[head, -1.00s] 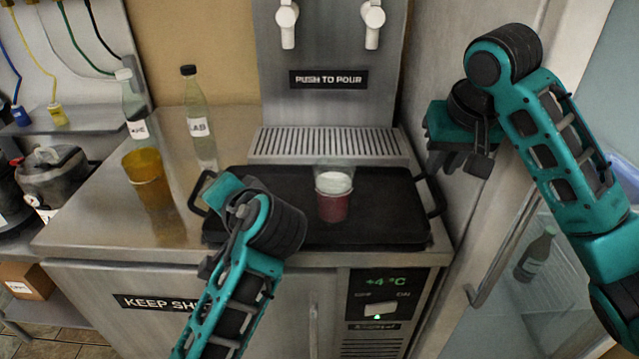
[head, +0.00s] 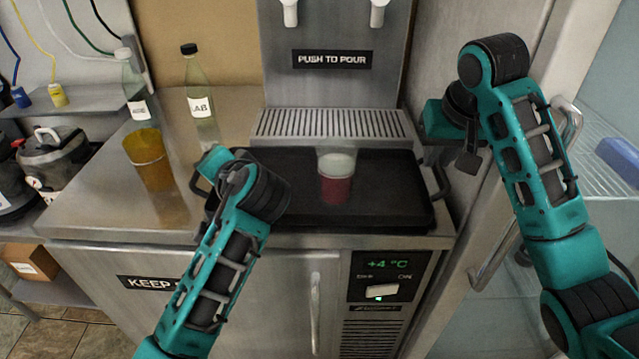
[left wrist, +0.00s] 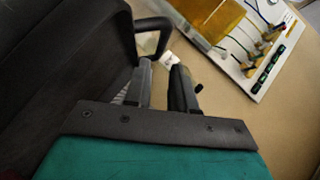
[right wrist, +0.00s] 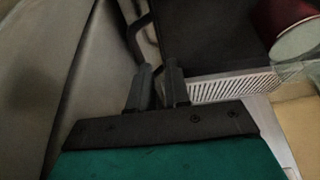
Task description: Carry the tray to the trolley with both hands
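The black tray (head: 390,215) lies flat on the steel counter below the dispenser, with a clear cup of red drink (head: 336,190) standing on it. My left gripper (left wrist: 163,72) is at the tray's left handle (left wrist: 150,22); its fingers are apart, with the handle's end near the tips. In the head view my left arm hides most of that handle. My right gripper (right wrist: 158,75) is at the right handle (right wrist: 135,35); its fingers are a little apart and the handle bar runs down toward the gap between them. That handle also shows in the head view (head: 440,182).
An amber cup (head: 149,160) and a bottle labelled LAB (head: 201,100) stand left of the tray, with another bottle (head: 133,85) farther left. The dispenser (head: 330,85) rises behind the tray. A glass-door fridge (head: 590,150) is close on the right. No trolley is seen.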

